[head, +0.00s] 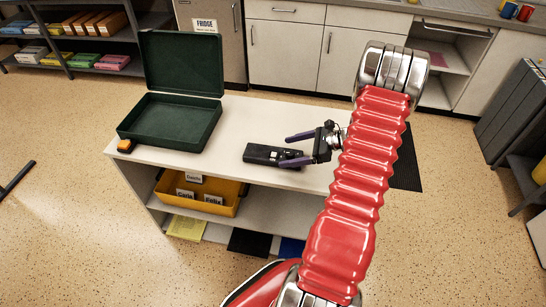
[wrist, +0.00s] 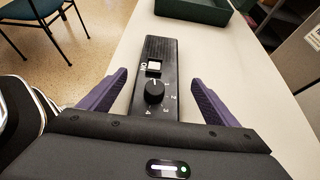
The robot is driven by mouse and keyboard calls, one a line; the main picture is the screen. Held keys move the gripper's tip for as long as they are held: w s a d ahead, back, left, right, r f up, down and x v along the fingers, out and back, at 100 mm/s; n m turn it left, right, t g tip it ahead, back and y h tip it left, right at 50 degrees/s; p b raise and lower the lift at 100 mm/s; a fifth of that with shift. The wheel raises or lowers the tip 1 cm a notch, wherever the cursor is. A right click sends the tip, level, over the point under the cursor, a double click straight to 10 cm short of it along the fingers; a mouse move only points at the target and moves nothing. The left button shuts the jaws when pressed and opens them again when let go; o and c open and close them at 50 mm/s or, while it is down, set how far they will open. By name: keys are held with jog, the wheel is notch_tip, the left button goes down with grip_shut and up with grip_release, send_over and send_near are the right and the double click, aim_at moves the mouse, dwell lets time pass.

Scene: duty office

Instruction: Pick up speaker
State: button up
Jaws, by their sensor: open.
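The speaker looks to be the flat black box (head: 262,154) lying on the white table top in the head view. In the wrist view the black box (wrist: 160,60) has a knob with numbers and a small white label or switch, and lies lengthwise between my fingers. My gripper (head: 297,149) is open, with purple fingers on either side of the near end of the box. In the wrist view my gripper (wrist: 155,82) shows a gap between each finger and the box. The box's near end is hidden by my gripper's body.
An open dark green case (head: 176,122) stands on the left of the table (head: 240,115). A small orange and black object (head: 126,146) lies at the table's left corner. A yellow bin (head: 225,207) with name labels is on the shelf below. Cabinets (head: 285,52) stand behind.

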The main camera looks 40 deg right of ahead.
aim_at(279, 154)
jog(key=shift+x, duration=2.6)
jog(key=shift+s+a+f, duration=0.1)
jog(key=shift+s, duration=0.05)
jog(key=shift+c, duration=0.2)
jog(key=c, duration=1.6)
jog(key=shift+o, duration=0.2)
jog(key=shift+r, duration=5.05)
